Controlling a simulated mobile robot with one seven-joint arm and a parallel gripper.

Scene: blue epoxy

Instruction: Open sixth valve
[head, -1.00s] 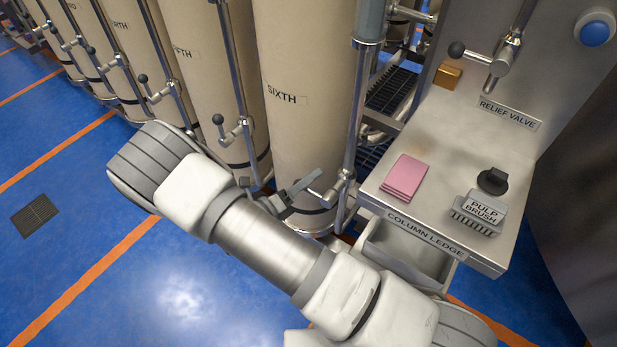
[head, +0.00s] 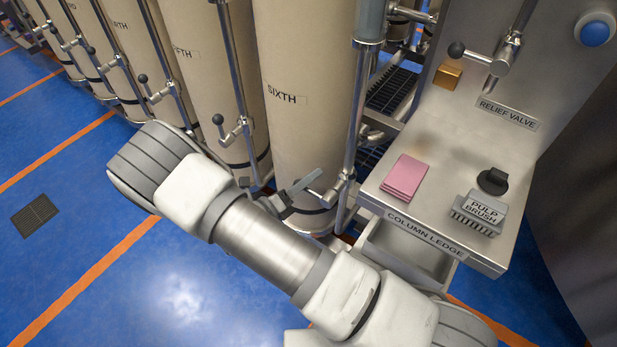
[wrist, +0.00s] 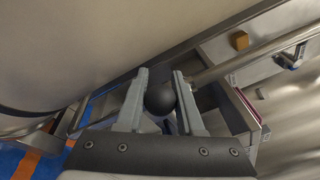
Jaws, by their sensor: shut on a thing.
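The tan column marked SIXTH (head: 310,130) stands upright in the middle of the head view. Its steel pipe and valve fitting (head: 343,184) are at its lower right. My gripper (head: 305,184) is low in front of the column, at the left end of the short valve handle. In the wrist view, my gripper (wrist: 161,92) has its two grey fingers on either side of the handle's black ball knob (wrist: 160,99), shut on it. The handle's rod is mostly hidden behind the knob and fingers.
An open drawer (head: 410,250) juts out below. The FIFTH column (head: 205,90) stands left.

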